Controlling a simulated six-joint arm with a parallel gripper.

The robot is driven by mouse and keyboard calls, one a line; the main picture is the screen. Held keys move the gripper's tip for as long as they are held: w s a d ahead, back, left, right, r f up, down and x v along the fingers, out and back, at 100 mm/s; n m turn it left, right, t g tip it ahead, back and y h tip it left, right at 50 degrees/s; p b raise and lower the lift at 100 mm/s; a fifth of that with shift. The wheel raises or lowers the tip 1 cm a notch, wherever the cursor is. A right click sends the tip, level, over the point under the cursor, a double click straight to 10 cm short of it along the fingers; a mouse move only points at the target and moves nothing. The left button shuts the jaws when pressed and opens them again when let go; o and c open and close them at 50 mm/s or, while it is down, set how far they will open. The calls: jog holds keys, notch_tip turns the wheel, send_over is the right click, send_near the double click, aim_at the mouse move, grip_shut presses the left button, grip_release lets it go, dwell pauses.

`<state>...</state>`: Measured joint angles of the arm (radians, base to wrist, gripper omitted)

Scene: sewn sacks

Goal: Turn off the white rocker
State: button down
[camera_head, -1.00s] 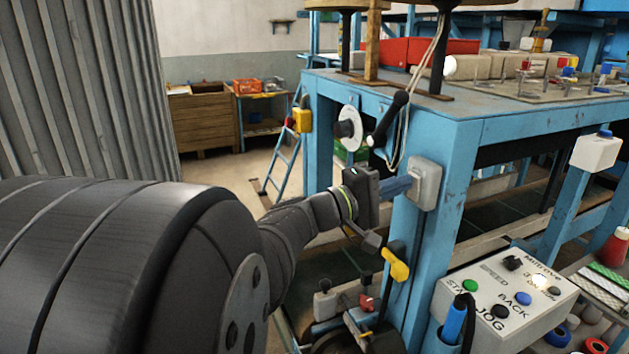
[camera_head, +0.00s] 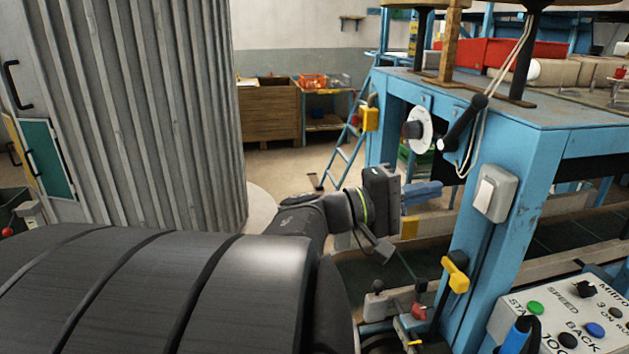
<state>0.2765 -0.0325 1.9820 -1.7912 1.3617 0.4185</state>
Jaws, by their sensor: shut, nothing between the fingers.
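The white rocker (camera_head: 486,194) sits in a pale grey switch box (camera_head: 508,198) on the front blue leg of the machine table. It faces left toward my gripper, and its tilt is too small to tell. My gripper (camera_head: 437,190) is at the left of the box, at about the same height in the picture. Its blue fingers are shut and empty and point right toward the rocker. A visible gap separates the fingertips from the rocker. Nothing covers the rocker.
A black-handled crank (camera_head: 463,122) and a white dial (camera_head: 419,130) are above the gripper. A yellow handle (camera_head: 456,272) is on the leg below the box. A control panel (camera_head: 562,315) with buttons stands at lower right. A grey corrugated column (camera_head: 165,110) fills the left.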

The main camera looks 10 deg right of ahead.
jog(key=shift+a+r, duration=0.15)
jog(key=shift+a, duration=1.1)
jog(key=shift+a+r, duration=0.15)
jog(key=shift+a, duration=1.1)
jog(key=d+f, duration=0.2)
jog(key=d, duration=0.5)
jog(key=shift+f, duration=0.35)
jog(key=shift+d, duration=0.15)
